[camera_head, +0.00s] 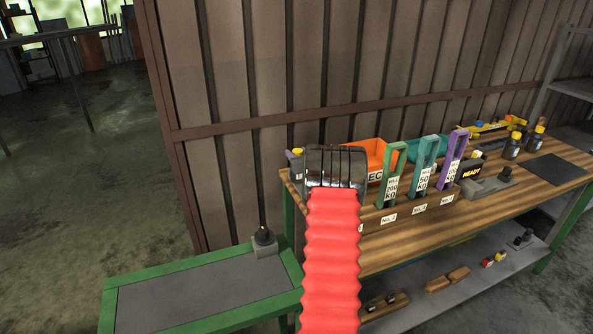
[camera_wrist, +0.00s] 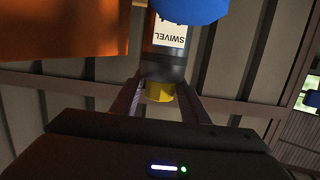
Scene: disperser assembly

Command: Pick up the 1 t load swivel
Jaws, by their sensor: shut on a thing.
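The load swivel (camera_wrist: 167,65) shows in the wrist view with a dark grey body, a white label reading SWIVEL, a blue end (camera_wrist: 190,10) and a yellow end (camera_wrist: 160,92). My gripper (camera_wrist: 160,82) is shut on it, with one finger on each side near the yellow end. In the head view my gripper (camera_head: 336,165) is over the left end of the wooden workbench (camera_head: 450,218) and hides what is behind it. A small grey-purple piece with a yellow top (camera_head: 296,158) shows just left of it; I cannot tell if this is the swivel.
An orange bin (camera_head: 367,153) stands right behind my gripper. Green (camera_head: 391,180), teal (camera_head: 424,170) and purple (camera_head: 451,160) handled weights stand to the right. A READY device (camera_head: 480,186) is farther right. A low green-framed table (camera_head: 200,290) is at the lower left.

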